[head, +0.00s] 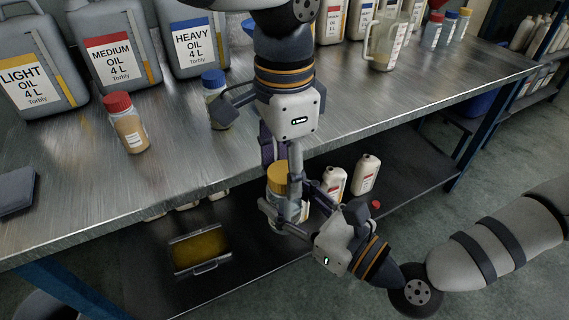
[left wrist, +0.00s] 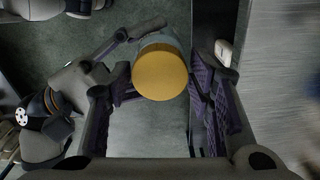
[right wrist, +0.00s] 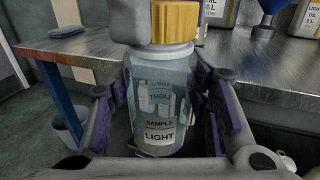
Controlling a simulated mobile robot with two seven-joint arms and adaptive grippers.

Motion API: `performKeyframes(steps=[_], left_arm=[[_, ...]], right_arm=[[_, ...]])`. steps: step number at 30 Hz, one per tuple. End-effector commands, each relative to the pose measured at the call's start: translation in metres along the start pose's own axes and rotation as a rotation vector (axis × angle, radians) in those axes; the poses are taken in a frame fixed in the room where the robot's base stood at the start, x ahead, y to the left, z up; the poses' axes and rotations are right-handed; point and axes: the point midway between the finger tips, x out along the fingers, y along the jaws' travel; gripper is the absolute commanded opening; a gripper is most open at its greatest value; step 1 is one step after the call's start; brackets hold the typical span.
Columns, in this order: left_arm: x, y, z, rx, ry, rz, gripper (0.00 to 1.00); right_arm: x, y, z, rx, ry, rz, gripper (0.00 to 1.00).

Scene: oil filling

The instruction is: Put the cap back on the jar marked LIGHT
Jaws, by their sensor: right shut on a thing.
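The clear jar marked LIGHT (right wrist: 158,105) stands upright in my right gripper (head: 290,203), held beyond the bench's front edge. Its label reads SAMPLE and LIGHT in the right wrist view, and it looks empty of oil. The yellow cap (head: 278,175) sits at the top of the jar's neck; I cannot tell whether it is screwed down. It also shows in the left wrist view (left wrist: 160,75). My left gripper (head: 282,163) points down from above, its fingers on either side of the cap with a small gap on the right.
A red-capped jar (head: 129,126) and a blue-capped jar (head: 215,97) stand on the metal bench (head: 200,160). Large oil cans, including LIGHT (head: 38,75), line the back. A tray with yellow content (head: 201,250) and white bottles (head: 365,174) are on the lower shelf.

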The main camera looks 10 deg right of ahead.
Motion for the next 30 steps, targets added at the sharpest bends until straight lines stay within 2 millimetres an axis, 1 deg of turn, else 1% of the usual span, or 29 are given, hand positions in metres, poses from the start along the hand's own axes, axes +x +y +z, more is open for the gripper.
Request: performKeyframes(steps=[8,11,14,21,24,27,30], left_arm=[[0.0,0.0,0.0,-0.002,0.0,0.0,0.62],[-0.003,0.0,0.0,-0.003,0.001,-0.001,0.62],[-0.017,-0.001,0.0,-0.004,0.002,-0.004,0.62],[-0.074,-0.001,-0.001,-0.004,0.004,-0.004,0.62],[-0.094,0.0,-0.001,-0.003,0.003,-0.003,0.62],[-0.109,0.0,-0.001,-0.002,0.001,-0.002,0.62],[-0.117,0.0,0.0,-0.002,0.001,-0.001,0.62]], right_arm=[[0.0,0.0,0.0,0.0,0.0,0.0,0.0],[0.0,0.0,0.0,0.0,0.0,0.0,0.0],[0.0,0.0,0.0,0.0,0.0,0.0,0.0],[0.0,0.0,0.0,0.0,0.0,0.0,0.0],[0.0,0.0,0.0,0.0,0.0,0.0,0.0],[0.0,0.0,0.0,0.0,0.0,0.0,0.0],[0.0,0.0,0.0,0.0,0.0,0.0,0.0]])
